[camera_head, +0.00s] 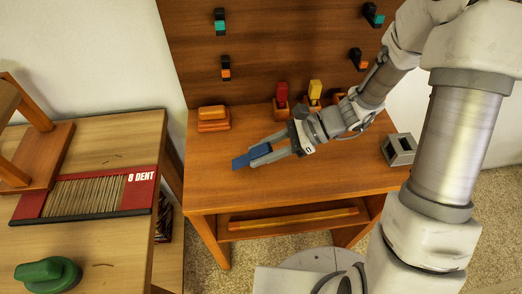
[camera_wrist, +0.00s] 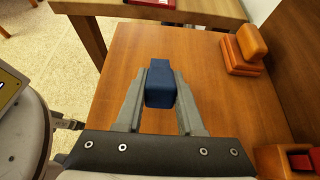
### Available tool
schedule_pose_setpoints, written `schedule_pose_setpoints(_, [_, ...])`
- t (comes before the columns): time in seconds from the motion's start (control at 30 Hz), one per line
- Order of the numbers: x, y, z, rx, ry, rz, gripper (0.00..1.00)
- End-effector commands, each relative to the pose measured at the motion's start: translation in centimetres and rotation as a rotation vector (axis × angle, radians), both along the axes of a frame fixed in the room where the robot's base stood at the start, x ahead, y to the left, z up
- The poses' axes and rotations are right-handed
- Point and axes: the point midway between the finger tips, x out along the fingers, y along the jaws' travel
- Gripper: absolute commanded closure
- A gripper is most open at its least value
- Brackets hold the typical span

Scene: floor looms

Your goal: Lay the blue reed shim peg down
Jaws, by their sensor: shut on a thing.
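The blue reed shim peg (camera_head: 240,162) is a short blue block at the end of my gripper (camera_head: 260,156), over the left part of the wooden table (camera_head: 215,185). In the wrist view the blue peg (camera_wrist: 160,84) sits between the two grey fingers of my gripper (camera_wrist: 160,100), which are shut on it. The table top shows below and around it. I cannot tell whether the peg touches the table top. Its sides are partly hidden by the fingers.
An orange wooden block (camera_head: 213,120) stands at the table's back left. Red (camera_head: 282,94) and yellow (camera_head: 315,92) pegs stand in holders at the back. A grey hollow box (camera_head: 398,149) is at the right. The left table bears an "8 DENT" reed (camera_head: 90,195) and a green object (camera_head: 48,272).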

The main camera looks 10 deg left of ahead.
Motion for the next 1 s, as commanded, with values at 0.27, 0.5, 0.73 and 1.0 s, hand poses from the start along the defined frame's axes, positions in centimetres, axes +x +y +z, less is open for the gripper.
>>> schedule_pose_setpoints(0.27, [0.01,0.01,-0.48,0.0,0.0,0.0,1.0])
schedule_pose_setpoints(0.5, [0.01,0.0,-0.83,0.0,0.0,0.0,1.0])
schedule_pose_setpoints(0.73, [0.02,0.01,-1.08,0.0,0.0,0.0,1.0])
schedule_pose_setpoints(1.0, [0.01,0.01,-1.06,0.0,0.0,0.0,1.0])
